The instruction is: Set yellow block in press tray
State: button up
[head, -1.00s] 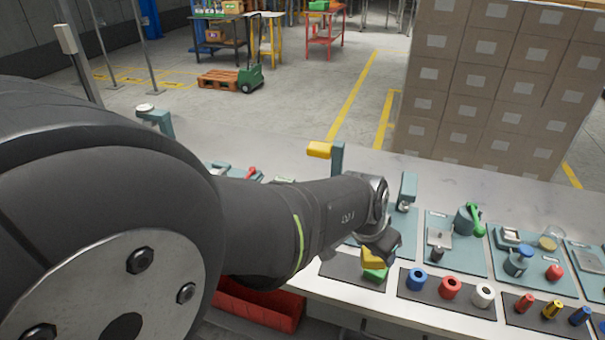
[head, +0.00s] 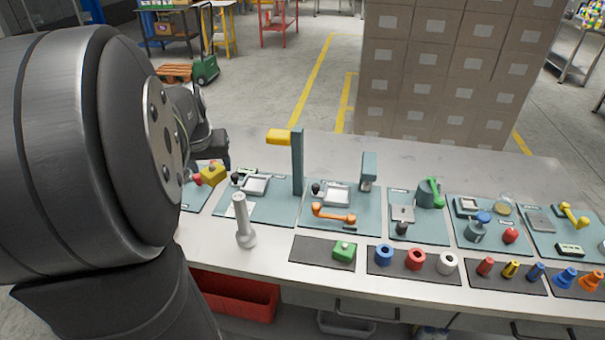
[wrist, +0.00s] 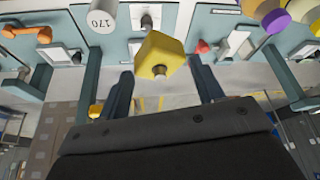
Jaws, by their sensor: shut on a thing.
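The yellow block (head: 213,175), with a small knob, is in my gripper (head: 214,156), above the back left of the bench. In the wrist view the yellow block (wrist: 160,52) shows at the fingertips of my gripper (wrist: 161,78), tilted in the picture. A grey square tray (head: 256,185) lies on a teal plate beside a teal column with a yellow head (head: 280,136). A similar tray (head: 337,195) lies on the plate to its right, near an orange handle. I cannot tell which is the press tray. The block is apart from both trays.
A grey upright post (head: 243,222) stands at the bench front left. A green block (head: 344,250) sits on a dark mat, with blue, red and white rings to its right. The teal column (head: 297,165) rises between the two tray plates. More fixtures fill the right.

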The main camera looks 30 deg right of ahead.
jog(key=w+a+r+n+y, duration=0.1)
jog(key=w+a+n, duration=0.25)
jog(key=a, duration=0.55)
jog(key=w+a+r+n+y, duration=0.1)
jog(key=w+a+r+n, duration=0.1)
jog(key=w+a, duration=0.45)
jog(key=s+d+f+m+g+h, duration=0.1)
jog(key=s+d+f+m, duration=0.2)
jog(key=d+m, duration=0.3)
jog(key=s+d+f+m+g+h, duration=0.1)
jog(key=s+d+f+m+h, duration=0.15)
jog(key=d+m, duration=0.45)
jog(key=s+d+f+m+g+h, duration=0.1)
jog(key=s+d+f+m, duration=0.25)
jog(key=d, duration=0.55)
jog(key=s+d+f+m+g+y, duration=0.2)
jog(key=s+d+m+g, duration=0.1)
jog(key=s+d+m, duration=0.6)
jog(key=s+d+f+m+g+y, duration=0.2)
jog(key=s+d+f+m+g, duration=0.1)
jog(key=s+d+m, duration=0.65)
notch_tip(320, 180, up, 3)
send_over(340, 200)
jog(key=w, duration=0.2)
jog(key=shift+m+t+y, duration=0.3)
jog(key=shift+m+y, duration=0.05)
jog(key=shift+m, duration=0.1)
notch_tip(340, 200, down, 10)
jog(key=shift+w+r, duration=0.15)
jog(key=shift+r, duration=0.1)
